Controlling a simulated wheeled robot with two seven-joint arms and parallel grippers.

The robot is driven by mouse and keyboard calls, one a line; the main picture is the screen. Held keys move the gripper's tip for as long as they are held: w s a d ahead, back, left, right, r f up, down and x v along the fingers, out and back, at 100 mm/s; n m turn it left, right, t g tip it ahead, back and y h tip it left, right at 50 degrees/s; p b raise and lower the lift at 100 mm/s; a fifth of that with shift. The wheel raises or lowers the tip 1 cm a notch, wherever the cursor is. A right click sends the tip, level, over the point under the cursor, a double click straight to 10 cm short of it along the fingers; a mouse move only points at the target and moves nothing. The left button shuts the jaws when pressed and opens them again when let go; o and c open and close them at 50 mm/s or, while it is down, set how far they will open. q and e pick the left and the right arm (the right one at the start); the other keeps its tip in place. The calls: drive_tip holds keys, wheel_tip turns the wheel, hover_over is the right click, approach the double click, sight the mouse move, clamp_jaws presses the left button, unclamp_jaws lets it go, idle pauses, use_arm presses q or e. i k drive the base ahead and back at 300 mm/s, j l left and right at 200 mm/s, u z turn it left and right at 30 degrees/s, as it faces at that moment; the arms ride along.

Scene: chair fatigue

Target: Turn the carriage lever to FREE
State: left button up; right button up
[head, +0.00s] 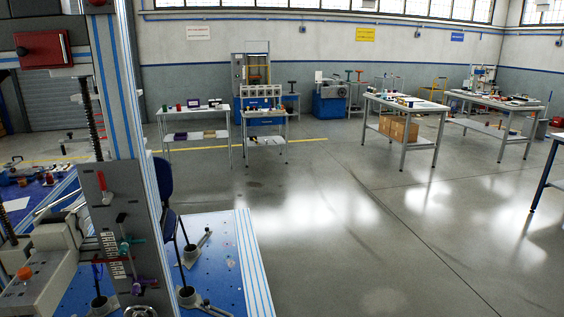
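At the left stands a tall test rig with a silver and blue upright column (122,90). A dark grey plate (125,210) on the rig carries several small levers. One has a red handle (103,187) standing about upright. Below it are a teal knob (124,247) and a purple knob (137,287), beside white label strips. I cannot read any FREE marking or tell for sure which one is the carriage lever. Neither of my grippers is in view.
The rig's blue base plate (228,262) holds several clamp feet on posts. A dark blue chair back (164,184) shows behind the column. An orange button (25,273) sits on a grey housing at lower left. Grey floor (360,240) is clear to the right; workbenches (405,103) stand farther back.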

sight(103, 186)
drive_tip(key=k+j, duration=0.1)
drive_tip(key=j, duration=0.3)
drive_tip(key=k+j, duration=0.1)
drive_tip(key=j, duration=0.7)
drive_tip(key=k+j, duration=0.15)
drive_tip(key=j, duration=0.25)
drive_tip(key=k+j+z, duration=0.1)
drive_tip(key=j, duration=0.3)
